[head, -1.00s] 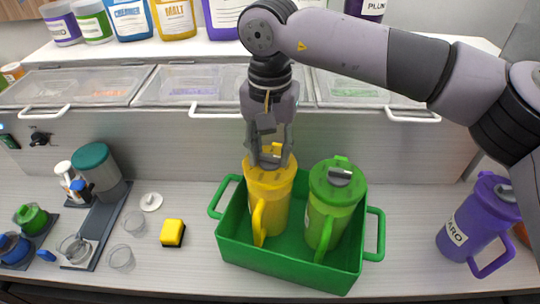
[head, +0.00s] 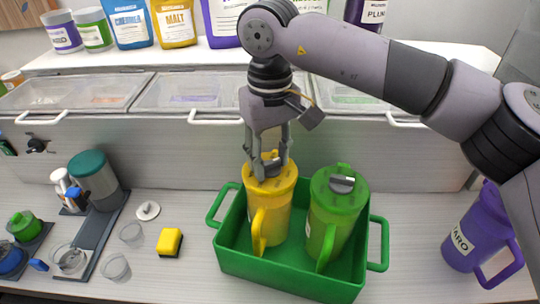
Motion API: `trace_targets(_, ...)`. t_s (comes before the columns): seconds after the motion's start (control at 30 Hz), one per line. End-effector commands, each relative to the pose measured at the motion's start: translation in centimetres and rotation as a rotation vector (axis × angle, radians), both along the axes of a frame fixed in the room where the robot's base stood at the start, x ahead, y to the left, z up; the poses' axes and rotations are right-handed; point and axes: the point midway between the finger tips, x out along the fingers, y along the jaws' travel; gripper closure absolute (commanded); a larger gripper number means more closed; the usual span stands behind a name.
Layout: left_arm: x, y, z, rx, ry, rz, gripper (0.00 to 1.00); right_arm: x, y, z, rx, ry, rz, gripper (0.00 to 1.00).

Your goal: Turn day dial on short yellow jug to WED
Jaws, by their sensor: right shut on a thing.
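The short yellow jug (head: 272,208) stands upright in a green crate (head: 283,277), with its handle toward me. My right gripper (head: 268,166) comes down from above and is shut on the dial on top of the yellow jug's lid. The fingers hide most of the dial, and I cannot read the day on it. A green jug (head: 336,213) stands to the right of it in the same crate, with a grey dial (head: 342,184) on its lid. My left gripper is not in view.
A purple jug (head: 479,235) stands at the right. A yellow sponge (head: 170,241), clear cups (head: 115,267) and a teal-lidded container (head: 93,176) are at the left. Lidded bins (head: 190,92) line the back.

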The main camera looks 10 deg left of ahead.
Motion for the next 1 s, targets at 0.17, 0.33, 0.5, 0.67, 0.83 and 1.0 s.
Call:
trace_targets(0.17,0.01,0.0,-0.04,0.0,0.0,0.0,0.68,-0.01,0.04,0.04,0.001,0.0,0.046,0.92)
trace_targets(0.33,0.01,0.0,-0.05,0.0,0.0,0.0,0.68,-0.01,0.04,0.05,0.001,0.0,0.064,0.92)
trace_targets(0.5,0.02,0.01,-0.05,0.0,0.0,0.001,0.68,-0.01,0.04,0.06,0.001,0.0,0.066,0.92)
trace_targets(0.67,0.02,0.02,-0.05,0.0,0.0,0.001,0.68,-0.01,0.04,0.05,0.001,0.0,0.065,0.92)
trace_targets(0.83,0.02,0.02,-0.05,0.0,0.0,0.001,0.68,0.0,0.03,0.04,0.001,0.0,0.065,0.55)
trace_targets(1.0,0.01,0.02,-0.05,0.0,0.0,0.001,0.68,0.0,0.01,0.03,0.001,-0.001,0.064,0.44)
